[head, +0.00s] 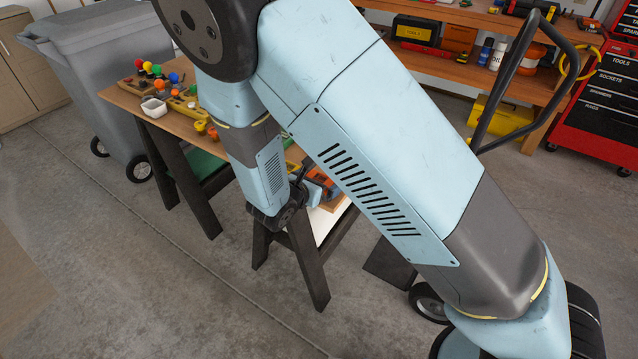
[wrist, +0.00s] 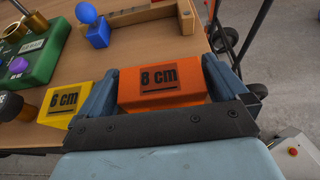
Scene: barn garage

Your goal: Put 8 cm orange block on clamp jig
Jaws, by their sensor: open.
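The orange block (wrist: 160,82), marked "8 cm", lies near the table edge in the wrist view. My gripper (wrist: 159,66) is open, with one blue-grey finger on each side of this block. The left finger looks close to the block's left side; I cannot tell if it touches. A small gap shows at the right finger. In the head view my arm hides most of the gripper, and some orange (head: 320,178) shows beside it.
A yellow "6 cm" block (wrist: 62,100) sits just left of my left finger. A green fixture (wrist: 38,58) with brass and purple parts is farther left. A blue piece with a ball top (wrist: 97,32) stands beyond the fingers. The table (head: 120,97) ends close on the right.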

